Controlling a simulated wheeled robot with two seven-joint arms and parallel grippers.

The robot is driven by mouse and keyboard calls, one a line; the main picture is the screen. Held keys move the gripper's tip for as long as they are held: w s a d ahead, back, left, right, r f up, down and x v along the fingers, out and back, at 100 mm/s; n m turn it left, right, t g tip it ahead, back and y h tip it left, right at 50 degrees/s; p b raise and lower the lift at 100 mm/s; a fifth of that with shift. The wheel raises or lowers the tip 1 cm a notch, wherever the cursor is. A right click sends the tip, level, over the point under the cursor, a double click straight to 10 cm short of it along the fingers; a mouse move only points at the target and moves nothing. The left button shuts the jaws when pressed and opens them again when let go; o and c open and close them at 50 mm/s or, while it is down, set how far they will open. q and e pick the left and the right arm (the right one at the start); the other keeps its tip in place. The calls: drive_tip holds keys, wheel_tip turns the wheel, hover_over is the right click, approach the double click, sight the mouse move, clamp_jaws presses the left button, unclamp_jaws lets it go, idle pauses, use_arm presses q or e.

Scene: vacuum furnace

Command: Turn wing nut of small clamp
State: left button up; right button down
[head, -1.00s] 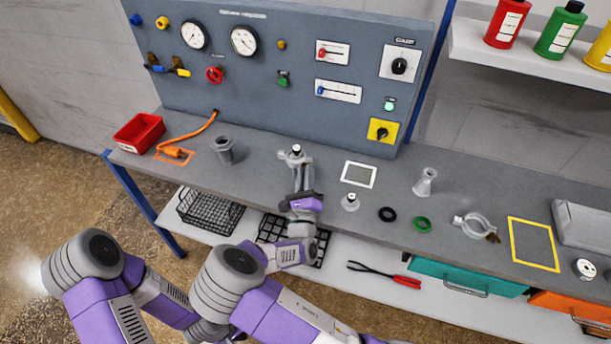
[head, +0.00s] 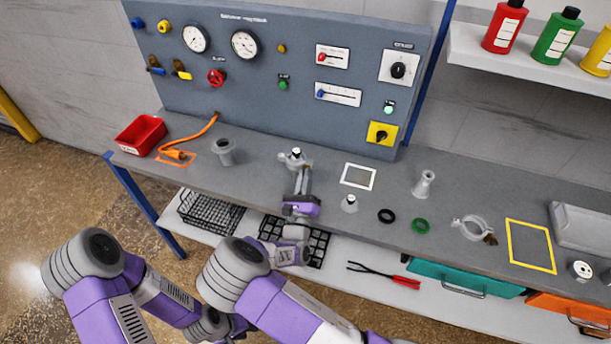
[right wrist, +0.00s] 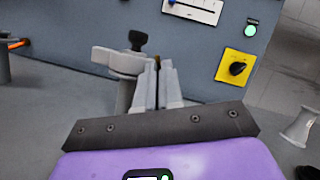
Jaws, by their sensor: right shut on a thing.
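The small clamp (head: 288,158) is a pale grey ring around a fitting with a black top, standing upright on the bench. It also shows in the right wrist view (right wrist: 120,62), just left of my fingers. My right gripper (head: 301,172) reaches in from the front. In the right wrist view its two fingers (right wrist: 158,80) are close together at the clamp's right side, with a sliver of the dark brown wing nut (right wrist: 157,62) between the tips. The fingers hide most of the nut. My left arm shows at lower left in the head view, but its gripper is not visible.
A grey flanged cup (head: 224,152) stands left of the clamp. A small fitting (head: 349,204), a black ring (head: 386,215), a green ring (head: 421,226) and a larger open clamp (head: 470,228) lie to the right. The control panel (head: 270,100) rises close behind.

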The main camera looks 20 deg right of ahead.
drive_tip(key=shift+w+a+m+g+h, duration=0.1)
drive_tip(key=shift+m+g+h, duration=0.2)
drive_tip(key=shift+m+h, duration=0.95)
drive_tip(key=shift+a+m+g+h, duration=0.1)
drive_tip(key=shift+m+g+h, duration=0.3)
drive_tip(key=shift+m, duration=1.65)
drive_tip(key=c, duration=1.5)
unclamp_jaws()
drive_tip(key=shift+c, duration=0.2)
